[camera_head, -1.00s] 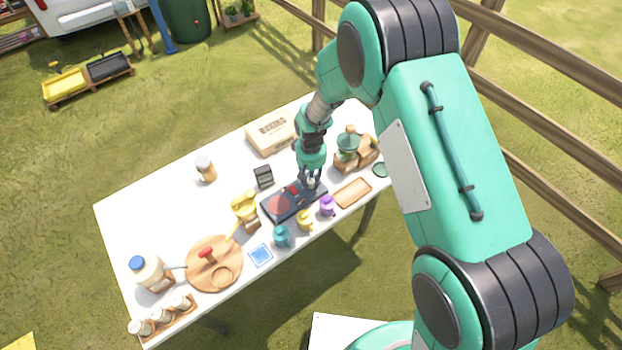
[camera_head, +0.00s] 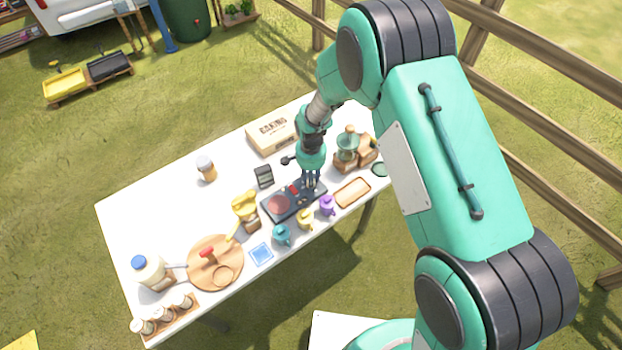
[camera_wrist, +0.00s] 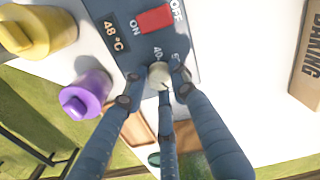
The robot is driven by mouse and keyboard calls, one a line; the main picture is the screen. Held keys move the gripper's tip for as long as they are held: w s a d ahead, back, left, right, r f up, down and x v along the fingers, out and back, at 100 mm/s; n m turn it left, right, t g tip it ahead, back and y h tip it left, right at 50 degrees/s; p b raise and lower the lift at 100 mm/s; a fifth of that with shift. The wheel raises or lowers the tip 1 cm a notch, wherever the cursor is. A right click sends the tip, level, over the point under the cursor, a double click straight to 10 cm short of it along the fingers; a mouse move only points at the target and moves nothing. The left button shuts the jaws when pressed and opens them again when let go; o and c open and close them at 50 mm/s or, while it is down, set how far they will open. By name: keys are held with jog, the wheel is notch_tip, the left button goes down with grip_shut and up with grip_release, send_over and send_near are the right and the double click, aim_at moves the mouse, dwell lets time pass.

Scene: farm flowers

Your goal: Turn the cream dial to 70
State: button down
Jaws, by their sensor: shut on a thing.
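The cream dial (camera_wrist: 159,75) sits on the dark blue panel of a hot plate unit (camera_head: 278,207). My gripper (camera_head: 311,187) is over the right end of that unit. In the wrist view my gripper (camera_wrist: 157,82) has its dark fingers closed around the dial, touching its sides. Beside the dial the panel shows "40" and part of another number, the rest hidden by the fingers. A small display (camera_wrist: 114,36) reads 48 °C. A red switch (camera_wrist: 155,19) lies between ON and OFF. The dial's pointer is not clear.
A cardboard box (camera_head: 272,133) is behind. The table's left middle is clear.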

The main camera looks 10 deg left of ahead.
jog(key=shift+m, duration=1.2)
jog(key=c, duration=1.4)
grip_release()
jog(key=shift+r, duration=6)
